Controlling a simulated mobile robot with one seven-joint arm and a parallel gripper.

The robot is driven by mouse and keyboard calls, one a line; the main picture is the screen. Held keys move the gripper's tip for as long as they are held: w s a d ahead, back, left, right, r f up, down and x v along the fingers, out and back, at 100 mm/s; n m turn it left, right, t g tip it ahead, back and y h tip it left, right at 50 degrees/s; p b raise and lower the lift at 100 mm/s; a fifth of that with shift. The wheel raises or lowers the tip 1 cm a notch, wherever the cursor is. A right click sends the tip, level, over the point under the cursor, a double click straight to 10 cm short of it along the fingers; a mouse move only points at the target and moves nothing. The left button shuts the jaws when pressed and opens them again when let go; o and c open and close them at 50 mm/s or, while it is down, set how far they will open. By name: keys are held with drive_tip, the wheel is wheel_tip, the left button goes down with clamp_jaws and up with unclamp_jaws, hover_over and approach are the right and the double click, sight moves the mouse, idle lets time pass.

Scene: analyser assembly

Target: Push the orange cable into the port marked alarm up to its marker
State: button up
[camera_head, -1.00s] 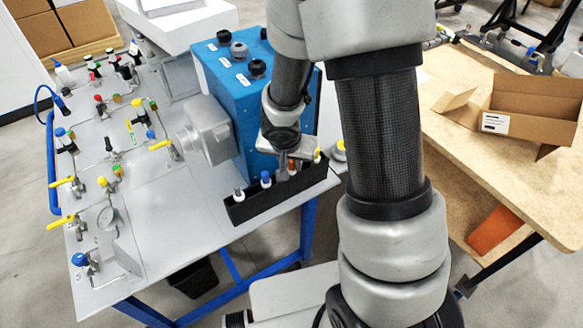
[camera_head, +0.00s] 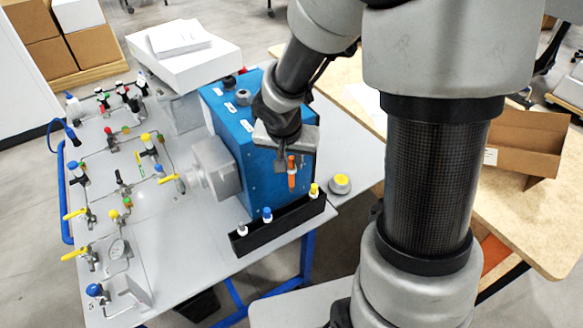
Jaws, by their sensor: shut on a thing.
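My gripper (camera_head: 284,163) is shut on the orange cable (camera_head: 292,178), which hangs upright with its lower end above the black rack. The blue analyser box (camera_head: 235,130) stands just behind and left of the gripper. Its top carries white labels and several dark round fittings, one partly behind my arm. The labels are too small to read, so I cannot tell which port is marked alarm. The black rack (camera_head: 285,222) at the table's front edge holds a white-and-black cable (camera_head: 242,230), a blue one (camera_head: 267,214) and a yellow one (camera_head: 314,190).
A grey motor-like housing (camera_head: 215,165) sticks out left of the box. A yellow-topped button (camera_head: 340,181) sits right of the rack. A cardboard box (camera_head: 530,150) lies on the wooden bench.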

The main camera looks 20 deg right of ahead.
wheel_tip(320, 180, up, 5)
drive_tip(key=shift+f+p, duration=0.2)
drive_tip(key=shift+p, duration=0.45)
drive_tip(key=shift+r, duration=2.4)
